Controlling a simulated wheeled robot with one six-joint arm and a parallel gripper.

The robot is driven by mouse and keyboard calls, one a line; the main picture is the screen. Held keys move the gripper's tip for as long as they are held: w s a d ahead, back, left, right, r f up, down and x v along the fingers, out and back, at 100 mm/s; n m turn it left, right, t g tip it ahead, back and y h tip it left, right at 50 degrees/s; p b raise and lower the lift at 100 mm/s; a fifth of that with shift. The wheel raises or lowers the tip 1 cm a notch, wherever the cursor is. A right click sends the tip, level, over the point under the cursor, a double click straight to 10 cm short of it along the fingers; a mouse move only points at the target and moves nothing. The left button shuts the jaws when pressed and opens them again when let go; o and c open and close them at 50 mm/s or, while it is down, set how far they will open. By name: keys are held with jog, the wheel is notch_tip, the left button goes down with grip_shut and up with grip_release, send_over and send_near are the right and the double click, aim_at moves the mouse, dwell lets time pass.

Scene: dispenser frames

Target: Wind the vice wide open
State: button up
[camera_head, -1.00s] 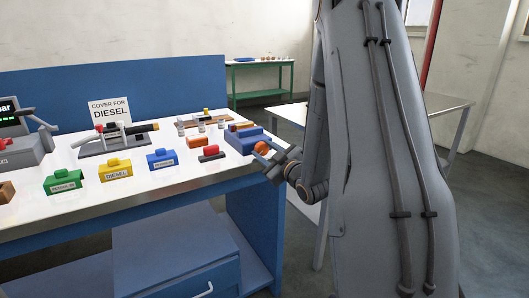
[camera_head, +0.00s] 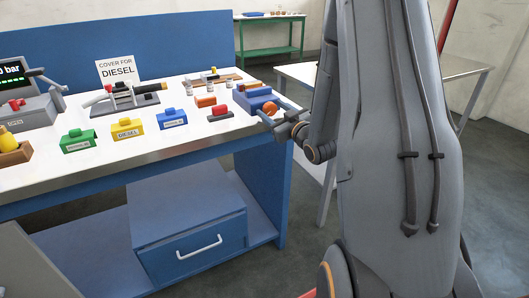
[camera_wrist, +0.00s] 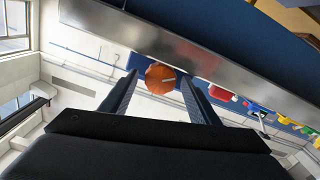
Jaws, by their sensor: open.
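The vice (camera_head: 254,97) is a blue block at the right end of the white-topped bench. A round orange knob (camera_head: 270,107) shows on its near side, at the bench edge. My gripper (camera_head: 269,120) is just in front of the knob. In the wrist view, an orange-brown disc with a pale line across it (camera_wrist: 160,78), apparently this knob, appears between the tips of my open gripper (camera_wrist: 158,90). I cannot tell whether the fingers touch it. The vice jaws and how wide they stand are not clear from here.
The blue bench (camera_head: 210,150) has a metal front edge (camera_wrist: 190,62) close to my fingers. Green (camera_head: 78,142), yellow (camera_head: 127,128), blue (camera_head: 173,119) and red (camera_head: 219,115) blocks stand left of the vice. A pale table (camera_head: 445,68) stands behind my arm.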

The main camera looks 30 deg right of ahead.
jog(key=shift+r+m+p, duration=0.1)
jog(key=shift+m+p, duration=0.35)
jog(key=shift+m, duration=0.75)
jog(key=s+b, duration=0.1)
jog(key=s, duration=0.6)
jog(key=s+a+r+g+h+p, duration=0.1)
jog(key=s+a+g+p, duration=0.9)
jog(key=s+a+g, duration=0.5)
jog(key=s+a, duration=0.1)
jog(key=s, duration=0.3)
jog(key=shift+a+r+m, duration=0.3)
jog(key=shift+m, duration=0.1)
jog(key=shift+s, duration=0.1)
